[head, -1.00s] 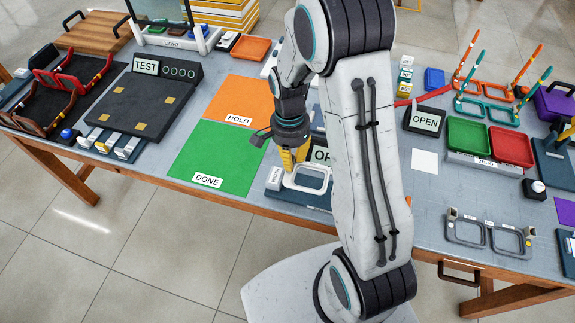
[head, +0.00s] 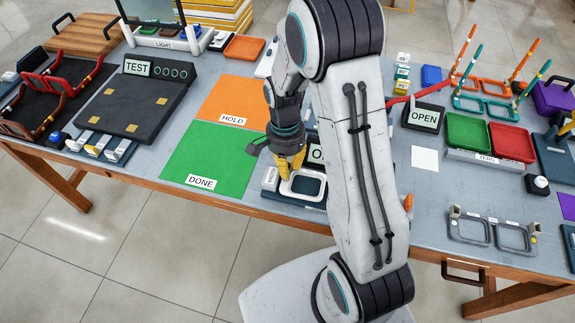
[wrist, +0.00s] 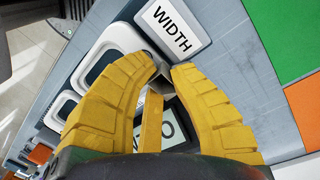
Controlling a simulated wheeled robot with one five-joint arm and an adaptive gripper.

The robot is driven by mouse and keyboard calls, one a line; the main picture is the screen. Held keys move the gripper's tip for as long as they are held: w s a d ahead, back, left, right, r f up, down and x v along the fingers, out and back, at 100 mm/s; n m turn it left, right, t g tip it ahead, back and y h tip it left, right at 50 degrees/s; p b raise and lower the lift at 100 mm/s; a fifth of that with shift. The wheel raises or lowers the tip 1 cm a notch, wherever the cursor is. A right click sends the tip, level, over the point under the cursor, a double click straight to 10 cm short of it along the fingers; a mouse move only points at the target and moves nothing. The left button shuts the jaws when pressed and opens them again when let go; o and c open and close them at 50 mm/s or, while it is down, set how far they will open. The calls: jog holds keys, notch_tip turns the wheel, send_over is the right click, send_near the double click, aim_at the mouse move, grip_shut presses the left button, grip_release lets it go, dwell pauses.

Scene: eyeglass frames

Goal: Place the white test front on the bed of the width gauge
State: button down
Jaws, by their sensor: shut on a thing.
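The white test front (head: 284,190) is a pale frame with rounded openings. It also shows in the wrist view (wrist: 118,32), left of my fingers. My gripper (head: 288,175) has yellow fingers, pointing down and shut on the near end of the front. The width gauge is the dark blue base (head: 269,195) at the table's front edge, with a WIDTH label (wrist: 171,29) beside my fingertips. The front is over the gauge bed, low and roughly level; whether it touches the bed I cannot tell. My arm hides the right part of the front and gauge.
A display (head: 315,154) stands behind the front, partly hidden. The green DONE mat (head: 208,160) and orange HOLD mat (head: 233,97) are bare, to the left. A second OPEN display (head: 423,118) and a grey frame fixture (head: 492,232) stand right of my arm.

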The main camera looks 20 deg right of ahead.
jog(key=shift+f, duration=0.1)
jog(key=c, duration=1.2)
grip_release()
jog(key=shift+c, duration=0.2)
jog(key=shift+r+p, duration=0.65)
notch_tip(320, 180, up, 12)
jog(key=w+f+p, duration=0.1)
jog(key=s+r+n+t, duration=0.2)
jog(key=s+r+n, duration=0.2)
jog(key=s+n, duration=0.2)
jog(key=s+r+n+t, duration=0.2)
jog(key=s+r+n, duration=0.3)
jog(key=s, duration=0.6)
jog(key=shift+s+n, duration=0.2)
jog(key=shift+n, duration=0.6)
